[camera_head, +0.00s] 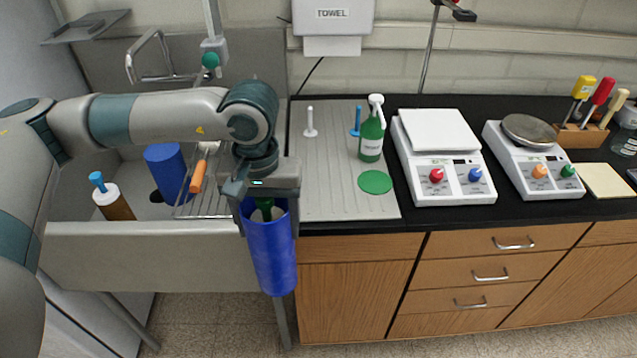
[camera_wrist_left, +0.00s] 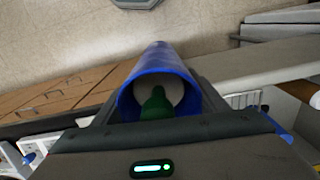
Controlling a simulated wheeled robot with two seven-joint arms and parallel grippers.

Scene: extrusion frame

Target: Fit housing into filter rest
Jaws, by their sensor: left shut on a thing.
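The housing appears to be the blue open-topped cylinder (camera_head: 271,258). My left gripper (camera_head: 265,206) is shut on it near its upper rim. It hangs nearly upright in front of the sink's front edge, above the floor. In the left wrist view, the blue cylinder (camera_wrist_left: 172,54) has its open mouth toward the camera, with a green piece (camera_wrist_left: 157,103) and a pale surface inside. The cylinder's lower end is clear of any support. No part is clearly identifiable as the filter rest. My right gripper is out of view.
The sink (camera_head: 150,258) holds a wire rack (camera_head: 215,205) with an orange-handled tool (camera_head: 199,175), another blue cylinder (camera_head: 166,170) and a brown-and-white one (camera_head: 113,203). Right of it, the drainboard (camera_head: 325,190) carries pegs, a green bottle (camera_head: 371,138) and a green disc (camera_head: 375,182).

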